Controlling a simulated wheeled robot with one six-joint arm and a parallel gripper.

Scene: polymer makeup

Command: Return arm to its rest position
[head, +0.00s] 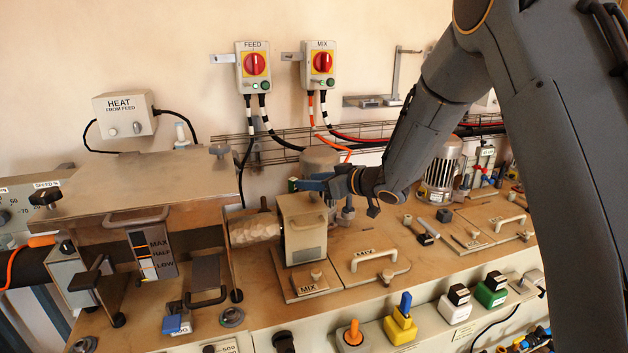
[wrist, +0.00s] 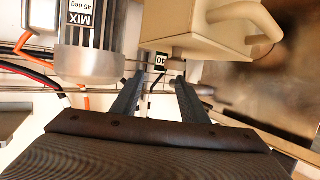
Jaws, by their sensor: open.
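My arm (head: 432,120) reaches from the upper right down to the bench in the head view. My gripper (head: 312,184) is open near the top of a beige box with a dark front panel (head: 304,240). In the wrist view my gripper's two dark fingers (wrist: 158,88) are spread apart with nothing held between them. A beige block with a handle (wrist: 195,28) lies beyond the fingertips there, and a metal cylinder labelled MIX 45 deg (wrist: 88,62) stands to the left. I cannot tell whether a finger touches the block.
FEED (head: 254,68) and MIX (head: 320,66) switch boxes hang on the wall above cables and a wire tray. A hopper-like metal machine (head: 150,185) stands on the left. A motor (head: 441,170) and hatch covers with handles (head: 370,265) occupy the bench at right.

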